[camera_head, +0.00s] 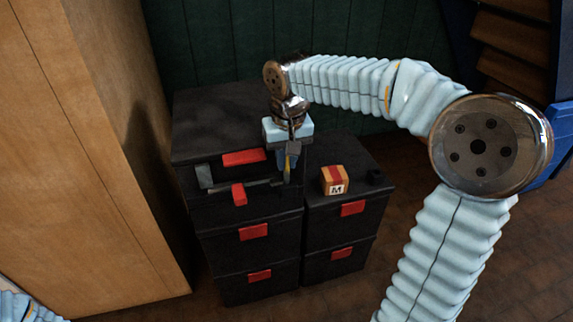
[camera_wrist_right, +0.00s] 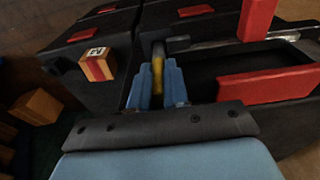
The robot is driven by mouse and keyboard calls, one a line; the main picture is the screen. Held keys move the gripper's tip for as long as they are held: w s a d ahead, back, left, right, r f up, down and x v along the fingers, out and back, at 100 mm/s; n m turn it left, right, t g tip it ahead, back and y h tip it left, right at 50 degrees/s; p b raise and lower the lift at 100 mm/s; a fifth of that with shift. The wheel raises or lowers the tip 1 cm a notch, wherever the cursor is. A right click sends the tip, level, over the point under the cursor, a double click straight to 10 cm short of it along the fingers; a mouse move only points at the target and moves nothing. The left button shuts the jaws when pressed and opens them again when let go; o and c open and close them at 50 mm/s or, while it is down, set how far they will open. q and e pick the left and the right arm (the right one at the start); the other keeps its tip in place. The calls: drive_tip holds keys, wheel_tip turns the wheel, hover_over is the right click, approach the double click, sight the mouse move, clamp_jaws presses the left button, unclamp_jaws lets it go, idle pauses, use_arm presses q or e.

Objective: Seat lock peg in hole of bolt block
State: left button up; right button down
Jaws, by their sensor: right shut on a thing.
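My right gripper (camera_head: 289,168) points down over the front right part of the taller black cabinet stack. In the right wrist view its two blue fingers (camera_wrist_right: 158,90) are closed on a slim peg (camera_wrist_right: 158,70), yellow with a greyish end. The peg also shows in the head view (camera_head: 287,164), roughly upright. A dark bar (camera_head: 258,184) runs across the cabinet front to the peg's left, with a red handle (camera_head: 238,194) on it. The bar's end lies close to the peg. I cannot make out the hole, or whether the peg touches the block. My left gripper is out of view.
A small orange and red box marked M (camera_head: 334,180) sits on the lower black cabinet (camera_head: 350,152), right of the gripper. A tall wooden cabinet (camera_head: 85,150) stands at left.

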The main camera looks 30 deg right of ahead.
sight(286, 171)
wheel_tip(286, 171, down, 2)
drive_tip(key=shift+s, duration=0.1)
drive_tip(key=shift+f, duration=0.3)
drive_tip(key=c, duration=1.1)
unclamp_jaws()
drive_tip(key=shift+s, duration=0.1)
drive_tip(key=shift+f+b, duration=0.15)
drive_tip(key=shift+b, duration=0.15)
drive_tip(key=shift+a, duration=0.1)
